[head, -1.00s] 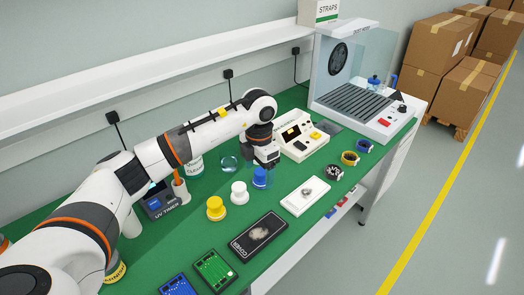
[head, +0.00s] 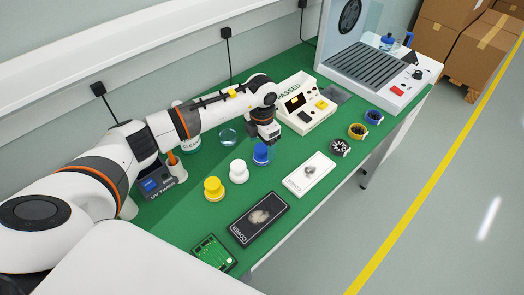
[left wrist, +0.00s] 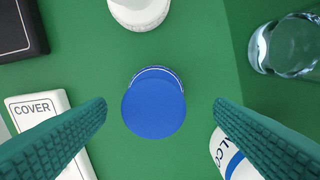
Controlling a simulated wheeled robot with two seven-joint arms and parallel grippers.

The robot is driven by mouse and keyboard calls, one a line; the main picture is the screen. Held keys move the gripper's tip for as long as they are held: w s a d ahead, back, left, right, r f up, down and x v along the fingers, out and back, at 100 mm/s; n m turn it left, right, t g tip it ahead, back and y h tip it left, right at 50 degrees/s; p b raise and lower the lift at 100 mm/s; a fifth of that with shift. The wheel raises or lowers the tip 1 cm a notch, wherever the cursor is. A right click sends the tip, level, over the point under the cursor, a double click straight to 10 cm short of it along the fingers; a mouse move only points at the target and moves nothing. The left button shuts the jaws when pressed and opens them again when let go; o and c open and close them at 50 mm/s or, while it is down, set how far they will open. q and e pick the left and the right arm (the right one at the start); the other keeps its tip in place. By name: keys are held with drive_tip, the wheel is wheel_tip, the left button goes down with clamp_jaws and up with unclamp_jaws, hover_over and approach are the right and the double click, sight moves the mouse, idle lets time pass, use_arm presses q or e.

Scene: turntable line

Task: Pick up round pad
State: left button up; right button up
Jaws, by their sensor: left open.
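A round blue piece (head: 261,155) with a knob-like top stands on the green bench top, and a similar white piece (head: 238,172) and yellow piece (head: 213,189) stand in a row beside it. I cannot tell which one the task calls the round pad. My left gripper (head: 268,142) is over the blue piece and partly hides it in the head view. In the left wrist view, the blue piece (left wrist: 153,104) lies between the two open fingers (left wrist: 160,108), with a gap on both sides. Nothing is held. My right gripper is not in view.
A clear glass (left wrist: 290,45) and a labelled bottle (left wrist: 228,155) stand close to the left gripper's finger. Dark COVER box (head: 258,218), white box (head: 308,174), tester (head: 305,105) and several watch-like rings (head: 357,131) surround the row. The bench's front edge is near.

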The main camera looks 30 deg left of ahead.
sight(262, 147)
use_arm(q)
drive_tip(key=f, duration=0.3)
drive_tip(key=shift+s+d+f+p, duration=0.1)
drive_tip(key=shift+s+d+p, duration=0.05)
drive_tip(key=shift+s+p, duration=0.2)
drive_tip(key=shift+w+f, duration=0.1)
drive_tip(key=shift+f, duration=0.1)
drive_tip(key=c, duration=1.1)
drive_tip(key=shift+o, duration=0.2)
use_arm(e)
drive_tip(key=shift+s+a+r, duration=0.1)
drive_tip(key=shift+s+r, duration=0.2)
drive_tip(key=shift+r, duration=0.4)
use_arm(q)
drive_tip(key=shift+r, duration=0.15)
